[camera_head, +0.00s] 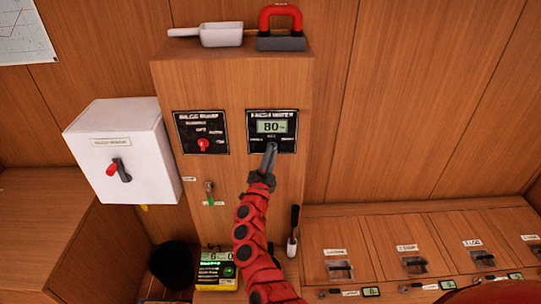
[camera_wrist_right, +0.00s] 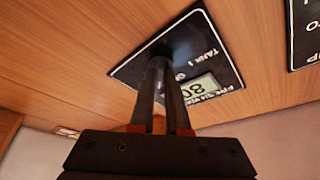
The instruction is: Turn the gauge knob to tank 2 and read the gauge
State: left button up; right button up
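The black fresh water gauge panel (camera_head: 286,117) is on the wooden cabinet front. Its lit display (camera_head: 271,127) reads 80; it also shows upside down in the right wrist view (camera_wrist_right: 199,89). A "TANK 1" label (camera_wrist_right: 204,54) shows beside the fingers there. My right gripper (camera_head: 270,150) reaches the lower middle of the panel. In the right wrist view its two fingers (camera_wrist_right: 161,62) are close together around the dark gauge knob, which is mostly hidden. Where the knob points cannot be seen. My left gripper is not in view.
A bilge pump panel (camera_head: 187,124) with a red knob sits left of the gauge. A white switch box (camera_head: 135,140) is further left. A scoop (camera_head: 222,35) and a red-handled block (camera_head: 281,42) lie on the cabinet top. A low labelled bench (camera_head: 440,235) runs right.

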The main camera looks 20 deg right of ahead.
jog(key=o, duration=0.4)
jog(key=b+v, duration=0.3)
jog(key=v, duration=1.4)
jog(key=shift+s+f, duration=0.15)
jog(key=shift+s, duration=0.05)
jog(key=shift+a, duration=0.1)
